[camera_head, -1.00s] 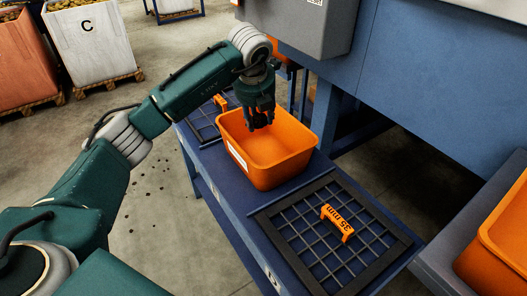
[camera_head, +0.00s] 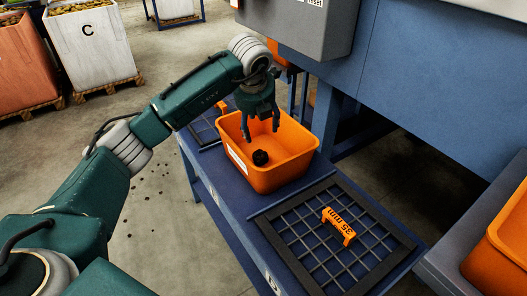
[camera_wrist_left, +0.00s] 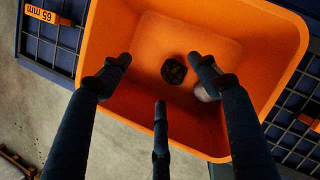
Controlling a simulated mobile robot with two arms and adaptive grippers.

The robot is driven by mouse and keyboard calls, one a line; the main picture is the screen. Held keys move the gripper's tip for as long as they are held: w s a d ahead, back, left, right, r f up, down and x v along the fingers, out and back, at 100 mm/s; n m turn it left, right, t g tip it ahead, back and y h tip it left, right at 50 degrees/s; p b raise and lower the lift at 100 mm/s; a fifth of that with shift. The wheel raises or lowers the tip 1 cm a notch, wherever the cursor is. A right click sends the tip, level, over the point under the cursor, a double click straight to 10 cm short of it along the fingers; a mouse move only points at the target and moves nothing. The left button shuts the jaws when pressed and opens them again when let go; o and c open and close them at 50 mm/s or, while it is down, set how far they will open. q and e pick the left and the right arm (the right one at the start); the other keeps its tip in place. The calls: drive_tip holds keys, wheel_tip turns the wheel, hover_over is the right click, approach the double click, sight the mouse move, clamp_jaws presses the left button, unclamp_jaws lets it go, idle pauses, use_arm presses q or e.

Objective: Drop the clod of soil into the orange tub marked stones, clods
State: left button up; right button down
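The orange tub (camera_head: 290,165) stands on the blue bench with a white label on its near left side, too small to read. The dark, lumpy clod of soil (camera_head: 260,157) is inside the tub, below my left gripper (camera_head: 261,128) and apart from its fingers. I cannot tell whether it rests on the floor or is still falling. In the left wrist view the clod (camera_wrist_left: 174,71) shows against the tub floor, between the spread fingers. A pale round thing (camera_wrist_left: 204,93) lies in the tub, partly hidden by a finger. My left gripper is open and empty. My right gripper is not in view.
A black grid with an orange 35 mm handle (camera_head: 338,226) lies in front of the tub. Another grid with a 65 mm handle (camera_wrist_left: 48,16) lies on the other side. A second orange tub (camera_head: 500,250) is at the right edge. Blue machinery (camera_head: 440,80) stands behind.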

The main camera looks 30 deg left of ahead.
use_arm(q)
drive_tip(key=v, duration=1.2)
idle(0.3)
